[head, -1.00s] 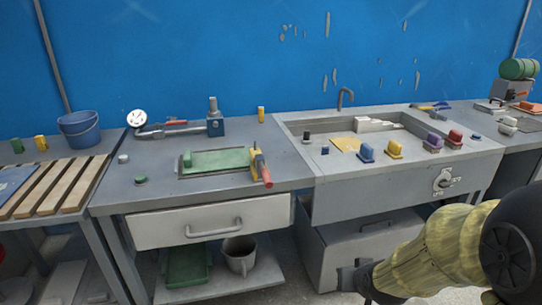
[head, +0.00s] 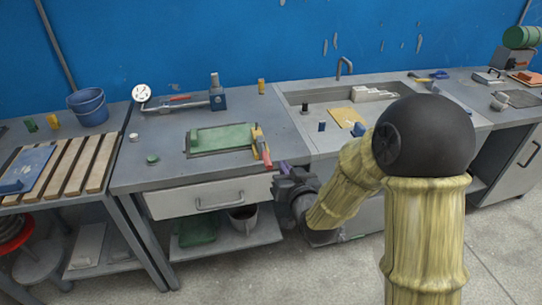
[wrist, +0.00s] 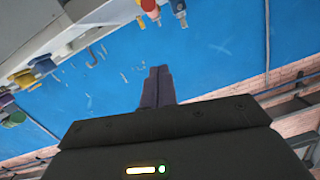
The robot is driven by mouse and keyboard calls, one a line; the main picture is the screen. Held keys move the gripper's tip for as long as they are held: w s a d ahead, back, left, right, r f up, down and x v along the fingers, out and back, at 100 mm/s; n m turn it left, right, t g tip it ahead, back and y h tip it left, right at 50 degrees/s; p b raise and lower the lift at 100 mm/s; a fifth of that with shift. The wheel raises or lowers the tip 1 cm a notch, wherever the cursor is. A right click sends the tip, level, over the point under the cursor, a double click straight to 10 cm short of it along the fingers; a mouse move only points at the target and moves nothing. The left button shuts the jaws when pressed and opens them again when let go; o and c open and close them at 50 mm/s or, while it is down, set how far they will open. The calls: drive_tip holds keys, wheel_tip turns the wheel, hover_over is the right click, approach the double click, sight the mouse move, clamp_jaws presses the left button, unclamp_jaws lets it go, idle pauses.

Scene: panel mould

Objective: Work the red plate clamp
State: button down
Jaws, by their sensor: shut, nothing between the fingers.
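The red plate clamp (head: 265,154) stands at the right end of the green plate (head: 222,138) in the bench top. It has a yellow body, and its red handle points down toward the bench's front edge. My gripper (head: 282,167) is just in front of that edge, close to the right of the handle's end. I cannot tell from the head view how wide the gap to the handle is. In the wrist view my fingers (wrist: 157,86) are pressed together with nothing between them.
A gauge (head: 141,93) and a blue-ended fixture (head: 217,98) stand behind the plate. A sink-like basin (head: 300,95) is to the right, partly hidden by my arm. A closed drawer (head: 175,203) is below the bench top. A slatted table (head: 95,175) with a blue bucket (head: 88,107) is left.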

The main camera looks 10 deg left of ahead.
drive_tip(key=shift+w, duration=0.15)
drive_tip(key=p, duration=0.2)
hover_over(271, 165)
drive_tip(key=f, duration=0.1)
wheel_tip(271, 165, down, 4)
drive_tip(key=shift+w+r, duration=0.1)
drive_tip(key=shift+r, duration=0.15)
drive_tip(key=shift+f, duration=0.35)
drive_tip(key=shift+b, duration=0.3)
